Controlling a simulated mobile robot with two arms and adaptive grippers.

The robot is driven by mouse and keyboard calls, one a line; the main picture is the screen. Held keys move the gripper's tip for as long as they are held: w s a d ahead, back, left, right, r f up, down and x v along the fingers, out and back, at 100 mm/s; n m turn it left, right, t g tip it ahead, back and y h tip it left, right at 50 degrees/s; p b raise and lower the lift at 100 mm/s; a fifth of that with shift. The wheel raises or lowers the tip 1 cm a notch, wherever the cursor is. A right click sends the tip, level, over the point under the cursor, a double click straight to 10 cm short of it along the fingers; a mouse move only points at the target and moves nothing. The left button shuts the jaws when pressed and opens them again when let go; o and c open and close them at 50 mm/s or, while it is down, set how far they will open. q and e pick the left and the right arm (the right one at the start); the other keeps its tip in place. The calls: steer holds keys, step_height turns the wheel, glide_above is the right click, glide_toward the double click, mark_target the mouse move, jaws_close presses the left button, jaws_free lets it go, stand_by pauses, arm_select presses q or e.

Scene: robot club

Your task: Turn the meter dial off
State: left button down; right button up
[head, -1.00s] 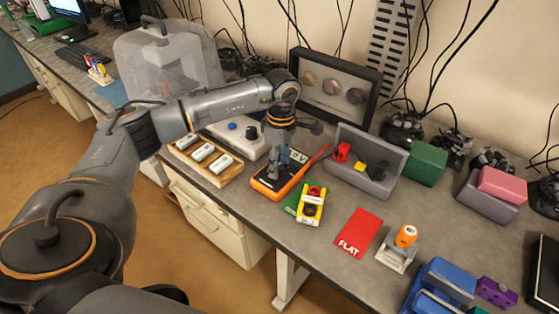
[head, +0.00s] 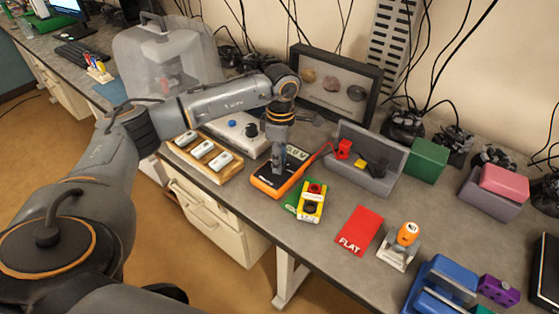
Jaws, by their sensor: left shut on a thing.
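The meter is an orange-edged dark multimeter (head: 264,184) lying on the grey bench, with a lit display (head: 297,154) at its far end. My left gripper (head: 278,172) points down onto the middle of the meter, where the dial sits, and is shut on the dial. The dial itself is hidden behind the fingers, so its setting cannot be read. A red lead runs from the meter to the right. My right gripper is not in view.
Left of the meter is a wooden tray (head: 231,174) with several white cells. A framed case (head: 291,85) stands behind.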

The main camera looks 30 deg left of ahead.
arm_select(q)
steer(key=n+b, duration=0.1)
steer(key=n, duration=0.3)
steer(key=shift+a, duration=0.1)
steer(key=shift+n+b, duration=0.45)
steer(key=shift+n, duration=0.95)
steer(key=c, duration=1)
jaws_free()
steer(key=shift+r, duration=0.15)
steer(key=r, duration=1.1)
steer(key=shift+w+a+r, duration=0.25)
steer(key=shift+a+r, duration=0.05)
steer(key=shift+r, duration=0.1)
steer(key=shift+f, duration=0.1)
